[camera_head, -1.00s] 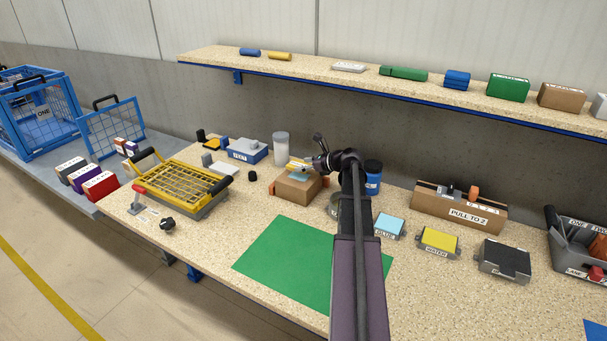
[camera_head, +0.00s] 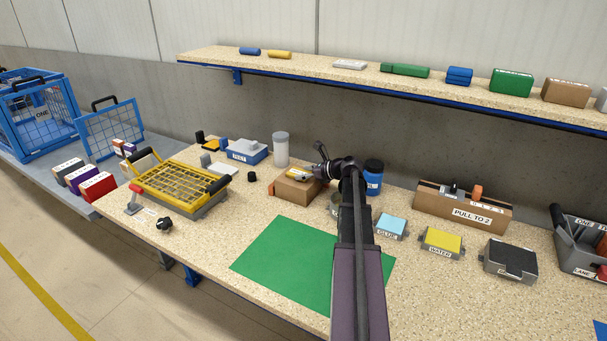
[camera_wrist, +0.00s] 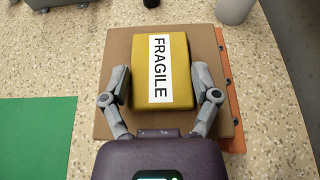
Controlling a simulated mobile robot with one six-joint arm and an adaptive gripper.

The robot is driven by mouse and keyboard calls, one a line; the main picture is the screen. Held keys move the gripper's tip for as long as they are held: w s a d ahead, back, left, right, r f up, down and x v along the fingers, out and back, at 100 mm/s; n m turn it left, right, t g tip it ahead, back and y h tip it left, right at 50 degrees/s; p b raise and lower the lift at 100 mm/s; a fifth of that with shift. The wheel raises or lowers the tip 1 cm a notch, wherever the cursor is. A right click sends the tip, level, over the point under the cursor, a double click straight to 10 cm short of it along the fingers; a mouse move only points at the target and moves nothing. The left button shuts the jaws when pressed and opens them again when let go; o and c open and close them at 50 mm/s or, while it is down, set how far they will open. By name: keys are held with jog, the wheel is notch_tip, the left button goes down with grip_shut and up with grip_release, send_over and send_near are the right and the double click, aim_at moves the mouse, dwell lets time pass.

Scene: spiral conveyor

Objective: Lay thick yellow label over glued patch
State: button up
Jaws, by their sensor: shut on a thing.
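The thick yellow label (camera_wrist: 144,72) reads FRAGILE and sits between the fingers of my gripper (camera_wrist: 162,74) in the wrist view. The gripper is shut on it by its two sides. The label lies flat over the top of the brown box (camera_wrist: 206,45); in the head view it shows small and partly covered at the top of the box (camera_head: 294,190). It appears to be on or very close to the box top. The glued patch is hidden, apparently under the label.
An orange holder (camera_wrist: 232,80) edges the box. A green mat (camera_head: 280,255) lies in front of it. A clear cylinder (camera_head: 281,149) and a blue jar (camera_head: 374,176) stand near. GLUE (camera_head: 391,226) and WATER (camera_head: 441,240) pads sit to the right.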

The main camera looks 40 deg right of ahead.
jog(key=o, duration=0.8)
jog(key=shift+c, duration=0.2)
jog(key=shift+r, duration=0.1)
jog(key=shift+s+r+p, duration=0.1)
jog(key=shift+r+p, duration=0.05)
jog(key=shift+p, duration=0.2)
jog(key=p+v, duration=0.4)
jog(key=v, duration=0.7)
jog(key=shift+s+r, duration=0.2)
jog(key=shift+s, duration=0.15)
jog(key=shift+d, duration=0.1)
